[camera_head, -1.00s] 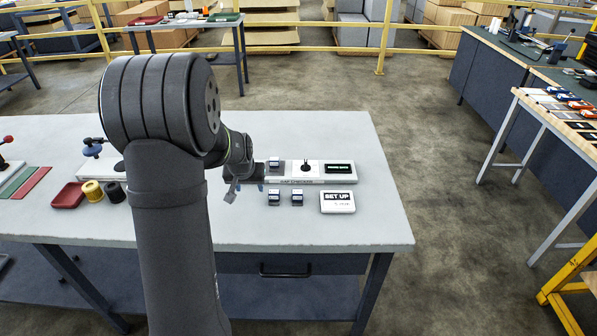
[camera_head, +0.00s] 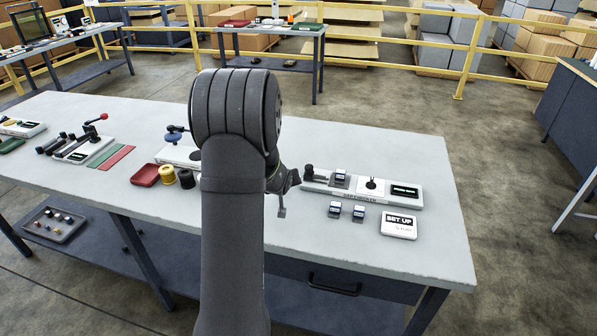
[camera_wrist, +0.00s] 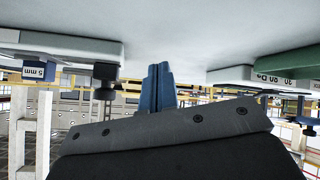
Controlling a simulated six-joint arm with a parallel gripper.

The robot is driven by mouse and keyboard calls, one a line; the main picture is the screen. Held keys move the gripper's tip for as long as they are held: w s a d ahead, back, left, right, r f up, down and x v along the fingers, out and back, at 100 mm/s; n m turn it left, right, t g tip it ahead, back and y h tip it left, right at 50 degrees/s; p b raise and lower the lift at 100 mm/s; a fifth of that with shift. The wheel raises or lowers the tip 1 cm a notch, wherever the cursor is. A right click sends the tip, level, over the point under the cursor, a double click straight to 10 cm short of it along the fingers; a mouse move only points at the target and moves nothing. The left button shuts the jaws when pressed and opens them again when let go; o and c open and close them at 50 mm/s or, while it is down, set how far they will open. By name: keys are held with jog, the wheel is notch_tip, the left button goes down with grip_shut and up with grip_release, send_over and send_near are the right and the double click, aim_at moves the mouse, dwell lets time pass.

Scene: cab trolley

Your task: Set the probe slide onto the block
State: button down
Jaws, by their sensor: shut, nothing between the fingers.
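The white gap checker (camera_head: 386,202) lies at the right of the table in the head view. A dark piece with a black knob (camera_head: 308,172), which looks like the probe slide, is at its left end. A small blue-and-white block (camera_head: 341,177) sits just right of it on the checker, apparently beside the slide. In the wrist view, a block marked 5 mm (camera_wrist: 37,71) and a black knob (camera_wrist: 105,82) show at the left, upside down. My gripper (camera_head: 282,211) is left of the checker; its blue fingers (camera_wrist: 158,85) are shut and empty.
Two more blocks (camera_head: 335,210) (camera_head: 359,212) and a SET UP card (camera_head: 398,226) lie in front of the checker. A red tray (camera_head: 145,175), a yellow spool (camera_head: 166,174) and a black spool (camera_head: 187,178) are to the left. The front right tabletop is clear.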

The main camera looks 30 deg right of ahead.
aim_at(309, 172)
jog(key=shift+w+a+n+t+h, duration=0.35)
jog(key=shift+w+a+n+h, duration=0.05)
jog(key=shift+w+n, duration=0.2)
jog(key=shift+w+a+n+t+h, duration=0.35)
jog(key=shift+w+n+h, duration=0.05)
jog(key=shift+w+n, duration=0.2)
jog(key=shift+w+a+r+n+t+h, duration=0.2)
jog(key=shift+a+n+h, duration=0.1)
jog(key=shift+n+h, duration=0.2)
jog(key=shift+w+a+r+n+t+h, duration=0.1)
jog(key=shift+a+n+t+h, duration=0.15)
jog(key=shift+n+h, duration=0.25)
jog(key=shift+s+a+n+h, duration=0.2)
jog(key=shift+a+n+h, duration=0.2)
jog(key=shift+n+h, duration=0.3)
jog(key=shift+s+a+r+n+h, duration=0.25)
jog(key=shift+s+a+n+h, duration=0.2)
jog(key=shift+h, duration=0.45)
jog(key=s+a+n+h, duration=0.1)
jog(key=s+n+g+h, duration=0.1)
jog(key=h, duration=0.1)
jog(key=shift+s+a+r, duration=0.25)
jog(key=shift+a+r, duration=0.1)
jog(key=shift+a, duration=0.05)
